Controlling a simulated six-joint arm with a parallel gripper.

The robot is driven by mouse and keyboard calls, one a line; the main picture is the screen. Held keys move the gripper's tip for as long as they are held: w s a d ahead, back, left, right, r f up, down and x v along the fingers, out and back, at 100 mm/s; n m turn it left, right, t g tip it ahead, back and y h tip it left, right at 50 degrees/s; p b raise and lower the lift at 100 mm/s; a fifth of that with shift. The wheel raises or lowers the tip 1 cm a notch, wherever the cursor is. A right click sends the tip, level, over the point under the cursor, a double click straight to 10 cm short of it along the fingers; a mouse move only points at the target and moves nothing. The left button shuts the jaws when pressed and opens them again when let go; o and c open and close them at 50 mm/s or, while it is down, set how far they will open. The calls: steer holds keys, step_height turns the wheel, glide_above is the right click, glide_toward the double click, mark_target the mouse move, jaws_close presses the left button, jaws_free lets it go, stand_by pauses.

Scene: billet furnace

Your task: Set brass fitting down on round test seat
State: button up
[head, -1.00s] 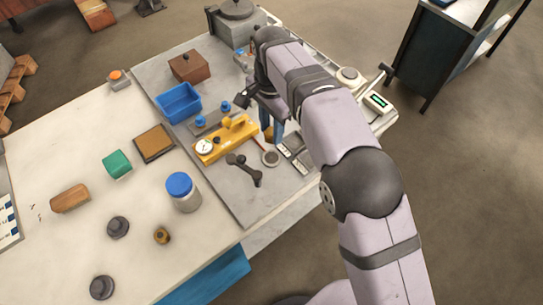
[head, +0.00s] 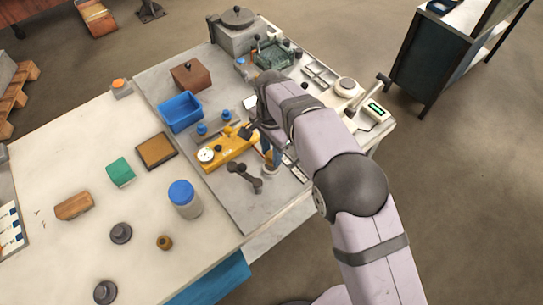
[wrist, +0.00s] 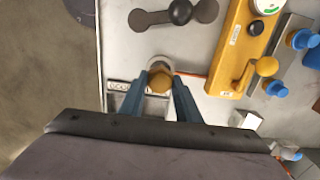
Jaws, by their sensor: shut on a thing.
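My gripper (wrist: 160,92) has blue fingers closed on the brass fitting (wrist: 159,82), whose rounded yellow-brown top shows between the fingertips in the wrist view. The round test seat (wrist: 160,63) is a pale disc just beyond and under the fitting; part of it is hidden. In the head view my gripper (head: 269,155) points down over the round test seat (head: 270,170), with the fitting low between the fingers. I cannot tell whether the fitting touches the seat.
A yellow fixture with a dial (head: 228,150) stands close left of my gripper. A dark double-ended tool (head: 245,176) lies near the seat. A blue bin (head: 180,110) and a blue-lidded jar (head: 184,198) are farther left. Another small brass piece (head: 164,242) sits on the bench.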

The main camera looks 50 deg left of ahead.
steer(key=shift+f+p, duration=0.45)
steer(key=shift+f, duration=1)
steer(key=shift+f, duration=0.15)
steer(key=o, duration=1.2)
steer(key=shift+o, duration=0.2)
step_height(320, 180, up, 12)
steer(key=b, duration=0.3)
steer(key=shift+b, duration=0.35)
